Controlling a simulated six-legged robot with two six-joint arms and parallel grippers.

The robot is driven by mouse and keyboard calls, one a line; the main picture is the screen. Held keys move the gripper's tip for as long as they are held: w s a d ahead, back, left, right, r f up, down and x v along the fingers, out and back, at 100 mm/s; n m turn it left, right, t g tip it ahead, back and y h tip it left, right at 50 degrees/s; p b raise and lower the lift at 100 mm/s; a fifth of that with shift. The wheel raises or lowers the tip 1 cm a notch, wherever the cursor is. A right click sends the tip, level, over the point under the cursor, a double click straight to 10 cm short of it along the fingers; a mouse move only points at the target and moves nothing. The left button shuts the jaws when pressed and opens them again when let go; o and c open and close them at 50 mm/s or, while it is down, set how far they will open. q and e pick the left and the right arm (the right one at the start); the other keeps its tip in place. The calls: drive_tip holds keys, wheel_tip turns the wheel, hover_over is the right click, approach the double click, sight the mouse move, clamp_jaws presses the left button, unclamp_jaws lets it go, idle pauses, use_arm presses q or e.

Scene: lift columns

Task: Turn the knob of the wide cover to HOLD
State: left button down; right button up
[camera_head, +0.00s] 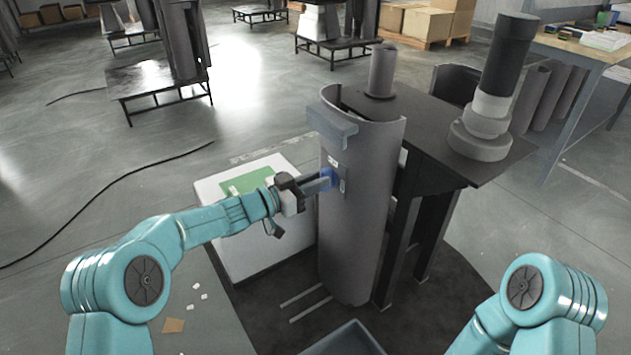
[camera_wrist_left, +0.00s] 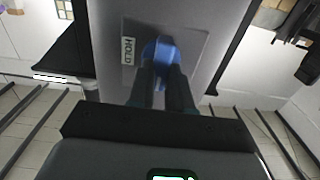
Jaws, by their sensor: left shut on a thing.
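The wide cover (camera_head: 362,235) is a tall grey curved shell standing in front of the dark stand. A blue knob (camera_head: 327,179) sits on a small plate on its left side. My right gripper is out of view; only part of my right arm shows at the lower right.
A dark table (camera_head: 440,128) behind the cover bears a stacked black and grey column (camera_head: 492,95). A blue-grey tray (camera_head: 345,341) is at the bottom. A wooden bench (camera_head: 578,52) is at the right.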

use_arm(q)
drive_tip(key=shift+m, duration=0.3)
drive_tip(key=shift+s+d+f+m+b, duration=0.1)
drive_tip(key=shift+m+b, duration=1.5)
drive_tip(key=shift+m, duration=1.25)
drive_tip(key=shift+s+f+m+b, duration=0.15)
drive_tip(key=shift+m+b, duration=1.45)
drive_tip(key=shift+m, duration=1.3)
drive_tip(key=shift+d+f+m+b, duration=0.1)
drive_tip(key=shift+m+b, duration=1.5)
drive_tip(key=shift+m, duration=1.25)
drive_tip(key=shift+a, duration=0.1)
drive_tip(key=c, duration=1)
unclamp_jaws()
drive_tip(key=shift+c, duration=0.2)
